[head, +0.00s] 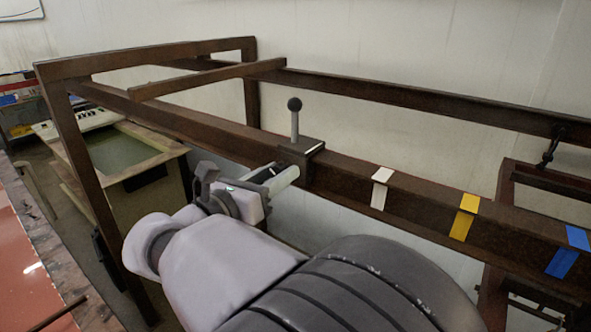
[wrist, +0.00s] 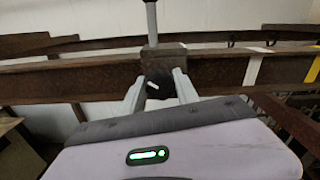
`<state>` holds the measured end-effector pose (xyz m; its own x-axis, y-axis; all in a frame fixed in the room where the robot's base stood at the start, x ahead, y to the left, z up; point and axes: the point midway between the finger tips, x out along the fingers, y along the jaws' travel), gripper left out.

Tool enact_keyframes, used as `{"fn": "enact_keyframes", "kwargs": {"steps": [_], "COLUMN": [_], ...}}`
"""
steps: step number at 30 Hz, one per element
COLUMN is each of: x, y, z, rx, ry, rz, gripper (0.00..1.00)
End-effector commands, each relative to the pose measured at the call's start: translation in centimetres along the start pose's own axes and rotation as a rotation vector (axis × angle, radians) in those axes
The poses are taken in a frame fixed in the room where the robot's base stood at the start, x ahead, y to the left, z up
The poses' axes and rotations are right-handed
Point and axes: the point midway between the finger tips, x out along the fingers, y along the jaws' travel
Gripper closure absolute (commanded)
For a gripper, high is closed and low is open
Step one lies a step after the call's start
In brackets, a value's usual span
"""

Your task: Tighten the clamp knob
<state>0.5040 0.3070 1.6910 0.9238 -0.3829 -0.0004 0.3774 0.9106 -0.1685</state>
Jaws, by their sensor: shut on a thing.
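The clamp is a dark block (head: 303,149) on the brown rail, with an upright grey post topped by a dark ball (head: 294,104). In the wrist view the clamp block (wrist: 174,56) fills the middle, and its post rises out of frame. The dark clamp knob (wrist: 160,90), with a small white mark, is on the block's near face. My gripper (wrist: 158,86) has one pale finger on each side of the knob and is shut on it. In the head view my gripper (head: 285,178) reaches the clamp's front, and the knob is hidden there.
The rail (head: 345,170) carries white (head: 380,188), yellow (head: 465,218) and blue (head: 567,250) tape marks to the right of the clamp. A crossbar (head: 205,80) lies over the frame at the left. A dark hook-like fitting (head: 551,146) sits at the far right. A wooden bench (head: 125,160) stands behind left.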

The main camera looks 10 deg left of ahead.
Motion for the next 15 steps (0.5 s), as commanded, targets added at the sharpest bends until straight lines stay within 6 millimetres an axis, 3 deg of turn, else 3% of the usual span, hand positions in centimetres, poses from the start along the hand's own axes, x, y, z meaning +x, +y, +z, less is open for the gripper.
{"fn": "enact_keyframes", "kwargs": {"steps": [15], "x": [0.01], "y": [-0.03], "z": [-0.44], "rx": [0.441], "ry": [-0.001], "rz": [0.001], "gripper": [1.0]}}
